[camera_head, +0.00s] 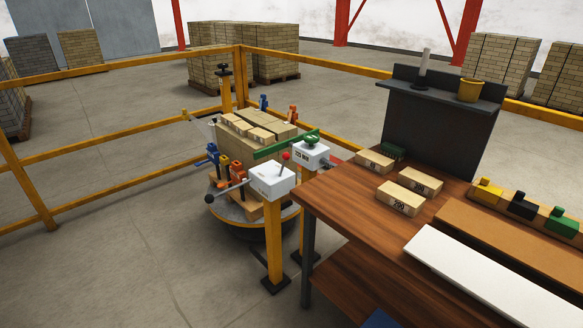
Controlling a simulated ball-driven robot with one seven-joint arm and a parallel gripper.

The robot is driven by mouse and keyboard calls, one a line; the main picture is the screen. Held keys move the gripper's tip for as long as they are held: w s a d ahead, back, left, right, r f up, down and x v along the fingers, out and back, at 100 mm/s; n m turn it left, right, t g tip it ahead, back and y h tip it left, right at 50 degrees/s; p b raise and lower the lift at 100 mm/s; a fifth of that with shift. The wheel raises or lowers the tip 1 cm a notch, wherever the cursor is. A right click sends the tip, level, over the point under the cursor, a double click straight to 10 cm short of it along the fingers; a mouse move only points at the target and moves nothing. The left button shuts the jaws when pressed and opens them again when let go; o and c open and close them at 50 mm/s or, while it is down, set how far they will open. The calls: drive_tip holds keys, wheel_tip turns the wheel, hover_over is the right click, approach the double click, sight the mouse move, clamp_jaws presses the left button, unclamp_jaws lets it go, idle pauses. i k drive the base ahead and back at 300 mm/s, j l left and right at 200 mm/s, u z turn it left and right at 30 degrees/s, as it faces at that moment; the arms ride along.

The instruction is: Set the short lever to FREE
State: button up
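A white control box (272,181) stands on a yellow post beside the left end of the workbench. A short lever with a red knob (286,156) rises from its top, leaning slightly right. The markings on the box are too small to read, so I cannot tell which setting the lever is at. A second white box (310,152) just behind carries a green handle (311,136) and a green bar. My gripper is not in view.
Bricks and blue and orange clamps (236,172) crowd a round turntable (240,218) behind the box. The wooden workbench (345,205) holds numbered blocks and fills the right. Yellow railings (110,137) enclose the back and left. The floor at front left (120,270) is clear.

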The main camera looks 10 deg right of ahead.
sight(286, 155)
drive_tip(key=i+j, duration=0.1)
drive_tip(key=i, duration=0.45)
drive_tip(key=i+j, duration=0.45)
drive_tip(key=j, duration=0.15)
drive_tip(key=i+j, duration=0.4)
drive_tip(key=j, duration=0.15)
drive_tip(key=z, duration=1.1)
